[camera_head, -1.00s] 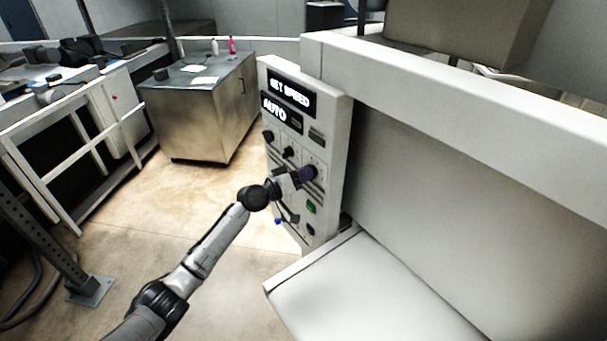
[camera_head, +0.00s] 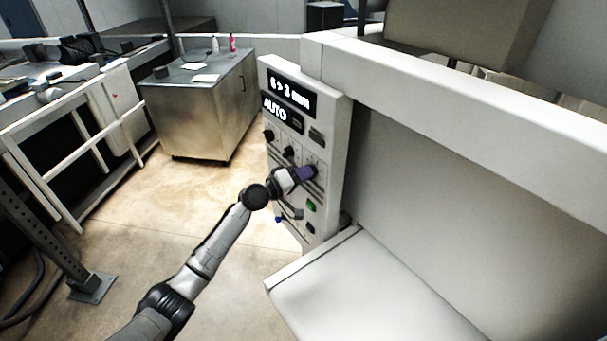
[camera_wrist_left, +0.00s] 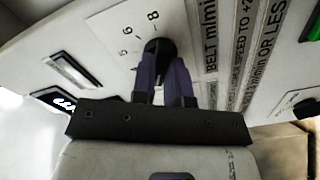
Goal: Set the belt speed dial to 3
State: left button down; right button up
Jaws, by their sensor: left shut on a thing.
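The belt speed dial (camera_wrist_left: 158,47) is a black round knob on a white plate with printed numbers. In the left wrist view 5, 6 and 8 can be read beside it, with "BELT m/min" printed alongside. My left gripper (camera_wrist_left: 163,64) has its purple fingers shut on the knob, one on each side. In the head view the left gripper (camera_head: 306,173) is at the right side of the control panel (camera_head: 328,130) and hides most of the dial. The dial's pointer and its 3 mark cannot be made out.
A white machine wall (camera_head: 430,200) stands right.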

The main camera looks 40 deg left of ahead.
pick_arm(q)
jog(key=c, duration=1.1)
grip_release()
jog(key=shift+c, duration=0.2)
jog(key=shift+s, duration=0.1)
jog(key=b+v, duration=0.2)
jog(key=v, duration=1.1)
jog(key=shift+s, duration=0.25)
jog(key=shift+a, duration=0.15)
